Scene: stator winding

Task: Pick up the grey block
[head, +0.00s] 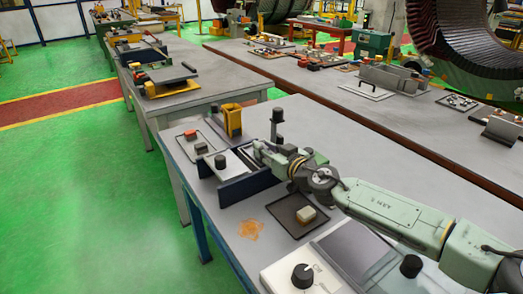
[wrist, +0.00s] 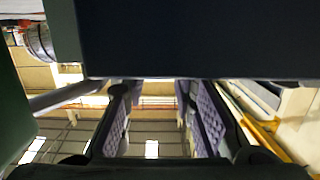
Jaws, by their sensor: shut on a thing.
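My gripper (head: 259,151) is low over the near table, just behind a dark blue upright panel (head: 250,185). In the head view the gripper and panel hide what is held. I cannot tell whether it touches the table.
A dark tray with a pale block (head: 306,213) lies just in front of my arm. A yellow bracket (head: 232,120) and a dark post (head: 277,125) stand behind the panel. A control box with a black knob (head: 302,275) is at the near edge. An orange scribble marks bare tabletop.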

